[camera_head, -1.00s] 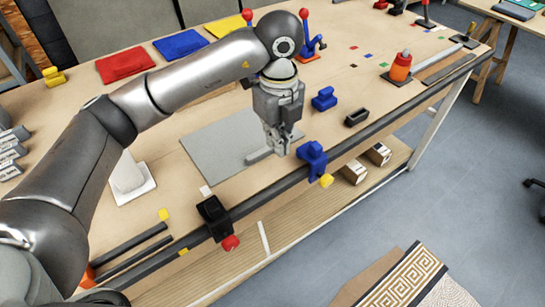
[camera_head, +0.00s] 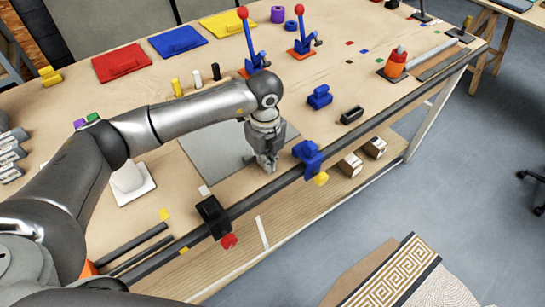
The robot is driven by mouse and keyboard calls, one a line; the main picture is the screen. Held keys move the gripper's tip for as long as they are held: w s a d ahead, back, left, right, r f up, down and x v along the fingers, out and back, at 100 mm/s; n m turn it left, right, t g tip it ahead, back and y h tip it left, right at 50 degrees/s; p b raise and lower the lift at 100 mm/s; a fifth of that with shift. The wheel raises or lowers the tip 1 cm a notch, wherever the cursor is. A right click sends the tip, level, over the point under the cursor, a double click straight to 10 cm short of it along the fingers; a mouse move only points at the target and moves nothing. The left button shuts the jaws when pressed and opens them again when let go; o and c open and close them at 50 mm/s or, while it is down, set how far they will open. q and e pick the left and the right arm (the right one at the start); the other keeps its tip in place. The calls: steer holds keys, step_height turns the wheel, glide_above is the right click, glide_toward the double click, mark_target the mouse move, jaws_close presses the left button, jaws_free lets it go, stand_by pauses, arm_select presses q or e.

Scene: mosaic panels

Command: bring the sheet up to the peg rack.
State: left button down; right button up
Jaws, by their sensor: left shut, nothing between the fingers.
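A flat grey sheet (camera_head: 208,150) lies on the wooden workbench, partly hidden under my left arm. My left gripper (camera_head: 268,167) is shut and empty, pointing down at the sheet's right end near the bench's front edge. A small grey piece (camera_head: 248,160) shows just left of its fingertips; I cannot tell whether they touch. A yellow peg (camera_head: 177,88), a white peg (camera_head: 197,79) and a black peg (camera_head: 216,72) stand upright behind my arm; I cannot tell whether they form the peg rack. My right gripper is not in view.
A blue clamp (camera_head: 308,155) and a black clamp (camera_head: 213,214) grip the front rail. Two red-knobbed toggle clamps (camera_head: 252,50) stand behind my gripper. A blue block (camera_head: 320,97) and a black block (camera_head: 352,115) lie to its right. A white stand (camera_head: 130,183) is at left.

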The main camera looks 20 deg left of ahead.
arm_select(q)
steer(key=shift+w+a, duration=0.15)
steer(key=shift+a, duration=0.15)
